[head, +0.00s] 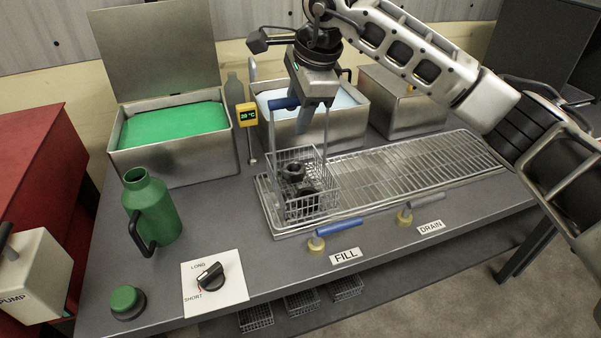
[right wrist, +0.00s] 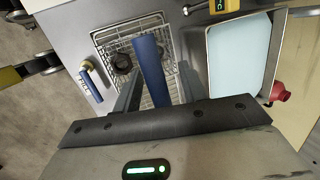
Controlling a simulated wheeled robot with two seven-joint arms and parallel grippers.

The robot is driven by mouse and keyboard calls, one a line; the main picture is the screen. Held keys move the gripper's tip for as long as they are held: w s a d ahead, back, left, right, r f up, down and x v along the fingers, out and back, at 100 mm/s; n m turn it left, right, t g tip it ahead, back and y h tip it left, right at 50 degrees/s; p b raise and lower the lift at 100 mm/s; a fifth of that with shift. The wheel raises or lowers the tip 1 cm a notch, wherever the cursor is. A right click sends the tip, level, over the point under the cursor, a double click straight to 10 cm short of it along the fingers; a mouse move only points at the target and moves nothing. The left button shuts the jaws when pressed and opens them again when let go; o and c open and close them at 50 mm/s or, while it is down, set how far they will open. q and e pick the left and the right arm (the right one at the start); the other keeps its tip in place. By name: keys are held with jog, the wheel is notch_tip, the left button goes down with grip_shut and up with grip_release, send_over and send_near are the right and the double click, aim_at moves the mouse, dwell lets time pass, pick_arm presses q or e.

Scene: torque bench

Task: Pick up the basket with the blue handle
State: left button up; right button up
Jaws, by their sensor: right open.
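The wire basket (head: 312,190) stands on the left end of the metal drain rack. It holds dark round parts (head: 294,172). Its blue handle (head: 284,103) is raised well above the basket on tall thin uprights. My right gripper (head: 308,112) is over the basket at handle height, pointing down. In the right wrist view the blue handle (right wrist: 150,70) runs between the two open fingers, with the basket (right wrist: 118,48) below. The fingers do not look closed on it. My left gripper is not in view.
Behind are an open tank of green fluid (head: 175,125), a tank of pale blue fluid (head: 346,98) and a closed metal box (head: 405,105). A green jug (head: 152,208) stands left. The rack's right side (head: 420,160) is clear.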

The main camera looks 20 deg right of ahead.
jog(key=shift+f, duration=0.2)
dwell(0.3)
grip_shut()
jog(key=shift+r, duration=0.1)
